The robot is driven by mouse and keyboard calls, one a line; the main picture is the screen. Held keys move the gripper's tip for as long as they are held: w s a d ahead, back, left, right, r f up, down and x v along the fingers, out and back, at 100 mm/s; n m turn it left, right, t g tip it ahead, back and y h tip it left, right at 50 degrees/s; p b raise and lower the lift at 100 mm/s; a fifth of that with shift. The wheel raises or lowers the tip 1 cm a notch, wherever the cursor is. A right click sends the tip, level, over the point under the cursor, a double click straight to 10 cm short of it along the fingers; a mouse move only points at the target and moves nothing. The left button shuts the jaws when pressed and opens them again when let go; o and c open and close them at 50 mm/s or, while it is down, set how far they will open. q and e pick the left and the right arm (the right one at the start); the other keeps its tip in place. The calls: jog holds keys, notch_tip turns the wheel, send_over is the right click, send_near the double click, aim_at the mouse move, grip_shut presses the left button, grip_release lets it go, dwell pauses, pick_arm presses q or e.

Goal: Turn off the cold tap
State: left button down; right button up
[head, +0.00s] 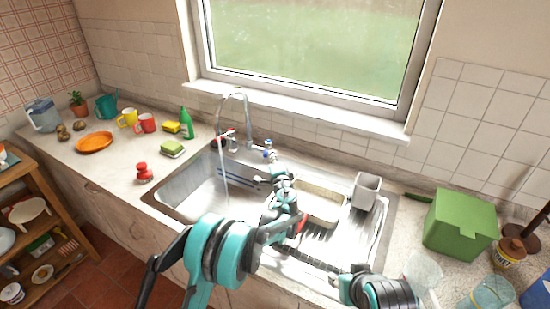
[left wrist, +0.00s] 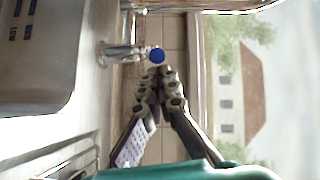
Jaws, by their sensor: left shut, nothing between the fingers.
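The cold tap (head: 269,153), with a blue mark, stands behind the sink, right of the spout (head: 235,96). Its round blue cap (left wrist: 156,55) shows in the left wrist view on a metal body. A thin stream of water (head: 224,180) falls from the spout into the basin (head: 195,187). The red-marked tap (head: 229,138) stands to the left. My left gripper (head: 268,176) is shut and empty in front of the cold tap. In the left wrist view its fingertips (left wrist: 158,72) are close beside the blue cap; contact is unclear. My right arm shows at bottom right; its fingers are unclear.
A grey container (head: 366,190) and a cream dish tub (head: 320,204) stand right of the basin. A green bottle (head: 187,122), sponges and mugs are on the left counter. A green box (head: 459,224) stands at right. The window sill (head: 300,112) runs behind the taps.

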pick_arm(q)
jog(key=shift+a, duration=0.1)
jog(key=a+m+h, duration=0.1)
jog(key=a+h, duration=0.1)
jog(key=h, duration=0.1)
jog(key=shift+a+f+m+b, duration=0.1)
jog(key=shift+m+b, duration=0.3)
jog(key=shift+w+a+m+h+b, duration=0.15)
jog(key=shift+a+m+h+b, duration=0.25)
jog(key=shift+a, duration=0.85)
